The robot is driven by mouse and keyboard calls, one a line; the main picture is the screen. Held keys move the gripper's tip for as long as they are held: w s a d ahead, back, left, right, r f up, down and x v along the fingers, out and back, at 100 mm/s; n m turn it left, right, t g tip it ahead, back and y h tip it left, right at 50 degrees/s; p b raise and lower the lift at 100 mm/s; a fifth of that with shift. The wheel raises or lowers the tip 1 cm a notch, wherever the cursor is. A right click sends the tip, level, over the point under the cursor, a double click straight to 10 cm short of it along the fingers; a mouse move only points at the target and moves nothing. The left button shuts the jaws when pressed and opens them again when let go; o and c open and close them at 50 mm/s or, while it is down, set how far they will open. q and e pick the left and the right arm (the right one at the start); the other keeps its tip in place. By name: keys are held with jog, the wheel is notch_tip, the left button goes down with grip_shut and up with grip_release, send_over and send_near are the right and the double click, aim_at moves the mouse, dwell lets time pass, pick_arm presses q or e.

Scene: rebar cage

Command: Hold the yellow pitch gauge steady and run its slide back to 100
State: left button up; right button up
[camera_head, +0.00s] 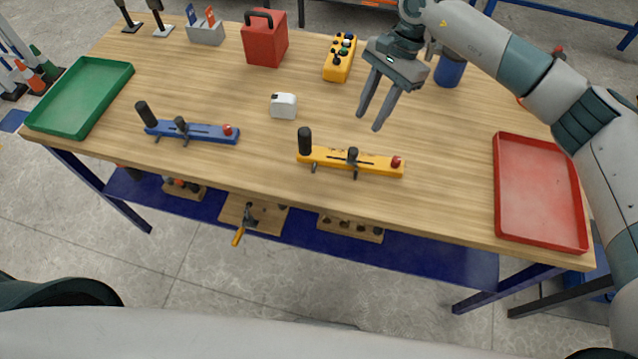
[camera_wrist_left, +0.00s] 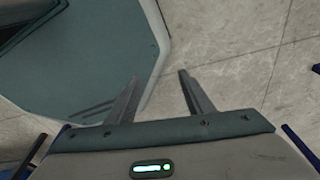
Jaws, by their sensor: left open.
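The yellow pitch gauge (camera_head: 340,161) lies near the front edge of the wooden table in the head view. It has a tall black grip at its left end, a black slide knob (camera_head: 352,156) near the middle and a red knob at its right end. My right gripper (camera_head: 370,114) is open and empty, above the table just behind the gauge and apart from it. My left gripper (camera_wrist_left: 155,92) shows only in the left wrist view, open and empty over the concrete floor. The scale marks on the gauge are too small to read.
A similar blue gauge (camera_head: 200,132) lies to the left. A white block (camera_head: 284,106) sits behind the two gauges. A green tray (camera_head: 122,73) is at the left end, a red tray (camera_head: 540,190) at the right. A red case (camera_head: 264,42) and yellow button box (camera_head: 333,72) stand farther back.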

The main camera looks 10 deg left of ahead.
aim_at(305, 150)
pick_arm(q)
jog(key=w+d+r+m+t+h, duration=0.2)
jog(key=w+d+r+t, duration=0.35)
jog(key=w+r, duration=0.55)
jog(key=w+d+r+m+t+h, duration=0.1)
jog(key=w+d+r+t, duration=0.5)
jog(key=w+r, duration=0.6)
jog(key=shift+w+d+r+n+t+y, duration=0.75)
jog(key=shift+w+r+n+y, duration=0.6)
jog(key=shift+r, duration=3.45)
jog(key=shift+w+d+r+n+t+y, duration=0.55)
jog(key=shift+w+d+r+n+y, duration=0.8)
jog(key=shift+r, duration=3.4)
jog(key=shift+w+d+r+n+t+y, duration=0.75)
jog(key=shift+w+r+n, duration=1)
jog(key=shift+r, duration=3.05)
jog(key=shift+w+a+m, duration=0.25)
jog(key=shift+w+a, duration=0.05)
jog(key=shift+w, duration=0.1)
jog(key=w+a, duration=0.1)
jog(key=w, duration=0.4)
jog(key=w+a, duration=0.1)
jog(key=w, duration=0.5)
jog(key=w+a, duration=0.1)
jog(key=w, duration=0.4)
jog(key=shift+w+a, duration=0.3)
jog(key=shift+w, duration=0.05)
